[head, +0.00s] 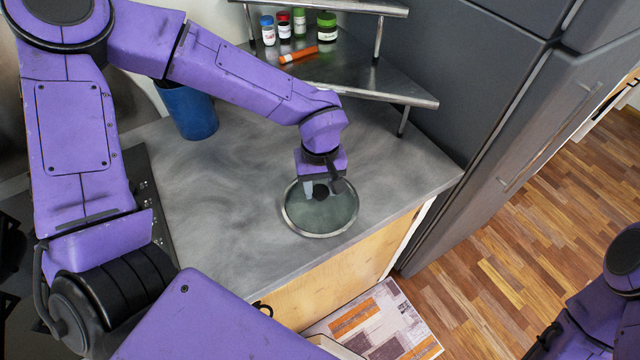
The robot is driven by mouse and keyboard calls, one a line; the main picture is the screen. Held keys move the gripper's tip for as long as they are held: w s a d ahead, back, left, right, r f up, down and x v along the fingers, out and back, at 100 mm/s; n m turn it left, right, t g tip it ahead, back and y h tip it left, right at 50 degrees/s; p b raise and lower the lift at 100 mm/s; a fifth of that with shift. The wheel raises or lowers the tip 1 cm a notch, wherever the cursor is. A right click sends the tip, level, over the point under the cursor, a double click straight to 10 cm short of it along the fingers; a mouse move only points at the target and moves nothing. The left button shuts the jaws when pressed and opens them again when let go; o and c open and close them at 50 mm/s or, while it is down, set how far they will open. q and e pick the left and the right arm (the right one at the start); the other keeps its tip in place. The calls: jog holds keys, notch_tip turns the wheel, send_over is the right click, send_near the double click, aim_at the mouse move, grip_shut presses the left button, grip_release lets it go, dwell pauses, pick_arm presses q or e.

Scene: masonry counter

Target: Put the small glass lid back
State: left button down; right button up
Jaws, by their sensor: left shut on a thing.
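The small glass lid (335,217) is round, greenish and see-through with a pale metal rim and a dark knob. It is at the right part of the grey counter, near the front edge. My left gripper (321,191) is above the lid, pointing down, shut on its knob. I cannot tell whether the lid touches the counter or is just above it. No pot shows under it clearly. Part of my right arm (590,315) shows at the lower right; its gripper fingers are not in view.
A corner shelf (375,82) at the back holds several small jars and an orange tube (298,55). A blue container (188,110) stands at the back left. A grey fridge (480,120) is right of the counter. The counter's (235,210) middle is clear. A patterned rug (380,325) lies on the floor.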

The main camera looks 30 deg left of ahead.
aim_at(320, 189)
pick_arm(q)
jog(key=shift+s+f, duration=0.1)
jog(key=c, duration=0.6)
grip_release()
notch_tip(320, 189, up, 12)
jog(key=shift+w, duration=0.2)
jog(key=shift+s, duration=0.1)
